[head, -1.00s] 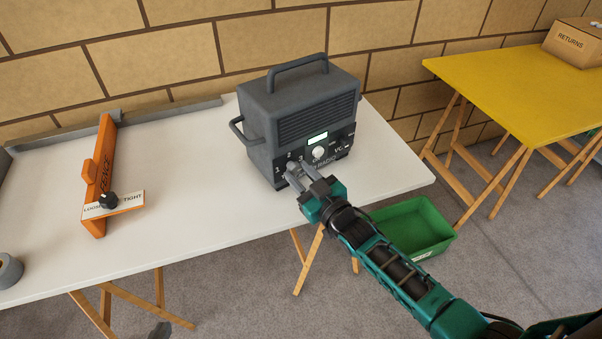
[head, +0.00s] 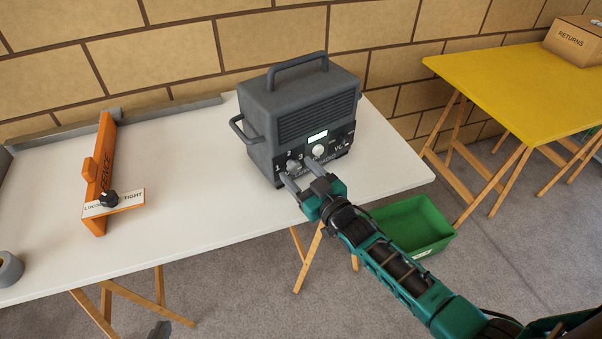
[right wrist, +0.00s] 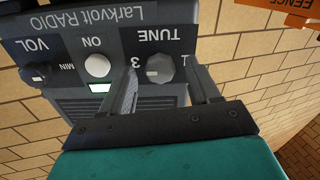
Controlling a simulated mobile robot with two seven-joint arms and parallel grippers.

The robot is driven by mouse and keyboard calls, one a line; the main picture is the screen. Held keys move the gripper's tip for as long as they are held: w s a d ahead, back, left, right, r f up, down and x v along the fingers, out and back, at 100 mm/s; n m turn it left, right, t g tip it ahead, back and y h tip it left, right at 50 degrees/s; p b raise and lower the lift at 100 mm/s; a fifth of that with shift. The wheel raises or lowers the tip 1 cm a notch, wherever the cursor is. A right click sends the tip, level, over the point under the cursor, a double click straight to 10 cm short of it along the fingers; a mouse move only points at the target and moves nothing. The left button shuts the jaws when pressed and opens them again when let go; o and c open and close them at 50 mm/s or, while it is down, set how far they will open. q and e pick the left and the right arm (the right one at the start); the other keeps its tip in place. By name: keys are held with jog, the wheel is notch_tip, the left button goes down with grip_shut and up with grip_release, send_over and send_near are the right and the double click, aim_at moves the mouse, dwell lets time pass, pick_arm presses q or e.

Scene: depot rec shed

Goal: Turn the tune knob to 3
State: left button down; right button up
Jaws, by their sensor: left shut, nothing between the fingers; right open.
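The dark grey radio (head: 300,110) stands on the white table. Its grey tune knob (head: 293,166) is at the left of the front panel, among the marks 1, 2 and 3. In the right wrist view the panel is upside down, and the tune knob (right wrist: 159,69) shows between my fingers, with 3 on the left and 1 on the right. I cannot clearly tell where its pointer aims. My right gripper (head: 296,170) is open, with a finger on either side of the knob and gaps beside it. My left gripper (head: 160,331) barely shows at the bottom edge, shut and empty.
The white on knob (head: 318,151) and the vol knob (right wrist: 38,73) share the panel. An orange fence (head: 101,170) with a black loose/tight knob (head: 109,199) stands on the table's left. A green bin (head: 415,226) sits below the table's right edge.

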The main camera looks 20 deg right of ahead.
jog(key=v, duration=1.3)
jog(key=shift+p, duration=0.4)
jog(key=s+a+f+m+g+h, duration=0.2)
jog(key=s+f+g, duration=0.4)
jog(key=s, duration=0.4)
jog(key=shift+s+a+f+h, duration=0.25)
jog(key=shift+f+h, duration=0.1)
jog(key=shift+h, duration=0.25)
dwell(0.8)
